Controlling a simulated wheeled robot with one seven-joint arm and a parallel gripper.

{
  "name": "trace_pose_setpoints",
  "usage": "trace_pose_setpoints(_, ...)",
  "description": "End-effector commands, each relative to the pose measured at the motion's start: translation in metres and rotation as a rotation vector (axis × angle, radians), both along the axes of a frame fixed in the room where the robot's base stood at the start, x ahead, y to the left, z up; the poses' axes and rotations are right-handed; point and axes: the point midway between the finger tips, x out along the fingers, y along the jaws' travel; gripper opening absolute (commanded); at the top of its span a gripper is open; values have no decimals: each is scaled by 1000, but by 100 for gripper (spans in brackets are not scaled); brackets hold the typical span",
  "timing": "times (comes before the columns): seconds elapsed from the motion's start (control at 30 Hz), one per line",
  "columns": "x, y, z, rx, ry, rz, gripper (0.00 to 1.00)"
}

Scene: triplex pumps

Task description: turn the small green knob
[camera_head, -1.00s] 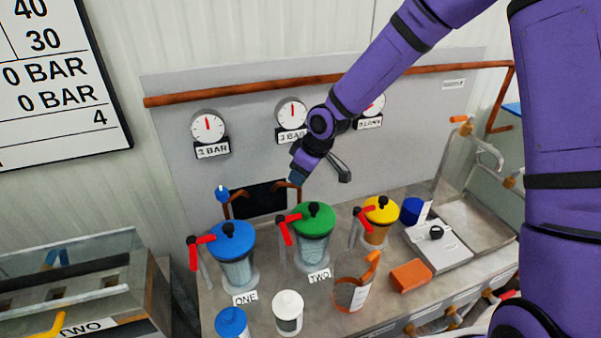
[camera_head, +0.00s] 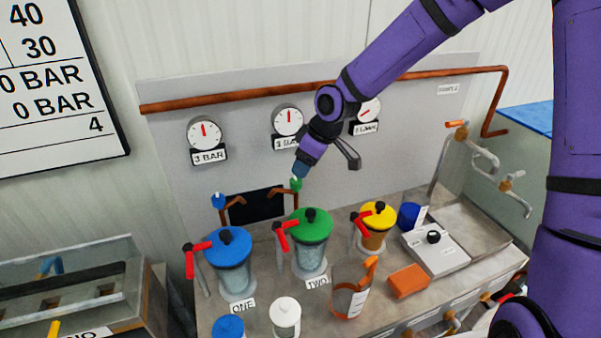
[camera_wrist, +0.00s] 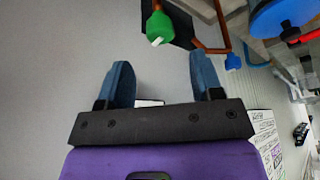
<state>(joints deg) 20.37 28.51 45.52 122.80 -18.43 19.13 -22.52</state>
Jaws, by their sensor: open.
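The small green knob (camera_head: 296,184) sits on top of a thin copper pipe by the back panel, above the green-lidded pump (camera_head: 311,240). In the wrist view the knob (camera_wrist: 159,27) shows ahead of the fingers with a white tip. My gripper (camera_head: 299,172) is just above the knob in the head view, pointing down at it. In the wrist view my two blue fingers (camera_wrist: 163,80) are spread apart with nothing between them. The knob lies beyond the fingertips, within the gap's width, and I see no contact.
A small blue knob (camera_head: 218,201) stands on a similar pipe to the left. Blue-lidded (camera_head: 229,262) and yellow-lidded (camera_head: 377,226) pumps with red handles flank the green one. Gauges line the panel (camera_head: 240,140). A dark rectangular opening (camera_head: 257,206) is between the pipes.

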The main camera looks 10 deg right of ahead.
Motion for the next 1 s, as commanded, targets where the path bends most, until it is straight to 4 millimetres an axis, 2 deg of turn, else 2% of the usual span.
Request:
trace_pose_setpoints(0.1, -3, -7, 16, -1, -1, -3, 60)
trace_pose_setpoints(0.33, -8, -13, 35, 0, 0, -1, 60)
trace_pose_setpoints(0.87, -11, -15, 41, -7, 1, -3, 60)
trace_pose_setpoints(1.0, -19, -26, 48, -56, 1, -36, 60)
